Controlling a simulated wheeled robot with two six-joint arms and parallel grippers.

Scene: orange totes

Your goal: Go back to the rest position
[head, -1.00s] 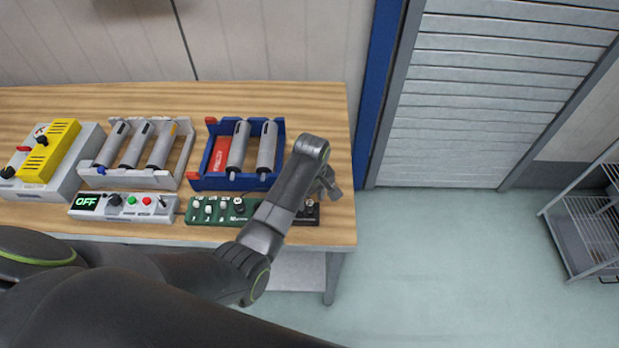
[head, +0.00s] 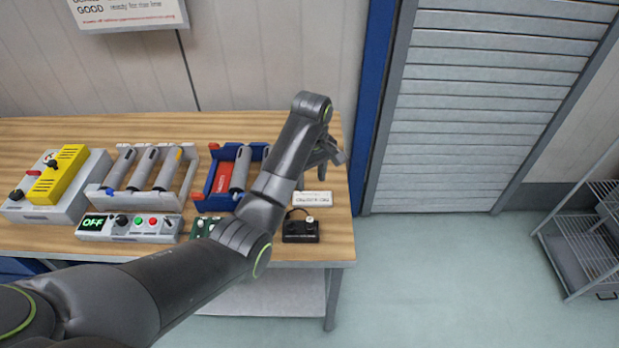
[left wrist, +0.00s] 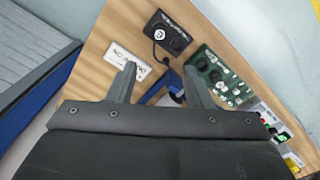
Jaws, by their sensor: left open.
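My left arm reaches in from the lower left of the head view, across the front of the workbench. My left gripper (head: 328,152) is above the right end of the wooden bench (head: 335,238), near a white label plate (head: 312,199). In the left wrist view its two fingers (left wrist: 158,84) are apart with nothing between them. They point over the bench top, and the label plate (left wrist: 127,61) lies beside the left finger. My right gripper is not in view.
A black box (head: 300,232), a partly hidden green board (head: 203,227), a blue tray (head: 216,192) and a grey tray (head: 112,196) with cylinders, a control box reading OFF (head: 150,238) and a yellow-topped unit (head: 60,175) stand on the bench. Floor to the right is clear before a wire rack (head: 575,262).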

